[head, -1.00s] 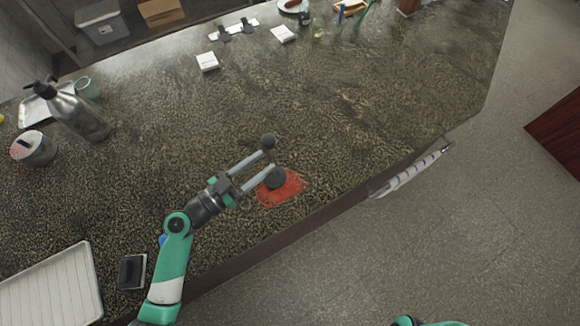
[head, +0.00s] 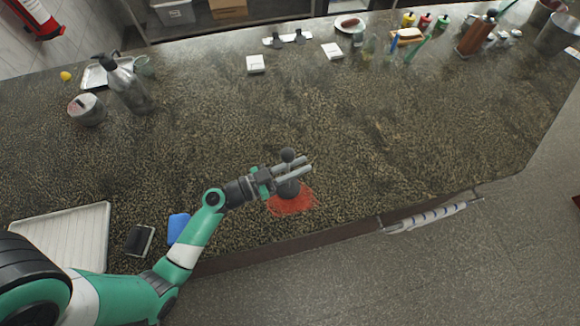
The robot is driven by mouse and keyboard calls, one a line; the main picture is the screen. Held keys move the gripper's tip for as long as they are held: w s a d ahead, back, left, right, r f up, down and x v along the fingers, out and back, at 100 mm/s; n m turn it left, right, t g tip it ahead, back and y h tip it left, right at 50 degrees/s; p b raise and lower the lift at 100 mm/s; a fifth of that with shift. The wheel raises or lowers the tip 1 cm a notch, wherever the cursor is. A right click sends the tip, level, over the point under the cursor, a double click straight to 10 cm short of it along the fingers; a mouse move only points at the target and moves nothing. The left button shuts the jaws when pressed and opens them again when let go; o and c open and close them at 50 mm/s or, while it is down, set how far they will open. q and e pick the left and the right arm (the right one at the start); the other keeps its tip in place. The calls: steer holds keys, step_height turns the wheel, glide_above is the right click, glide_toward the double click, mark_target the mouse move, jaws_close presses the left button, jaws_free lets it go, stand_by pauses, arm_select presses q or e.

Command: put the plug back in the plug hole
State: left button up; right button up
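A dark grey piece with a round knob on top and a wider disc below, which I take to be the plug (head: 289,189), stands at the upper edge of a red patch (head: 295,205) on the speckled counter. My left gripper (head: 306,168) reaches in from the left. Its two light grey fingers are close together between the knob and the disc, apparently shut on the plug's stem, which they hide. I cannot tell whether the disc touches the counter. No plug hole is clearly visible. My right gripper is not in view.
A white ribbed tray (head: 88,220), a black block (head: 140,240) and a blue item (head: 178,228) lie at lower left. A metal pump bottle (head: 130,88) and a grey pot (head: 87,109) stand upper left. White boxes and condiments line the back. The middle counter is clear.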

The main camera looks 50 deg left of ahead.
arm_select(q)
jaws_close()
stand_by(1.1)
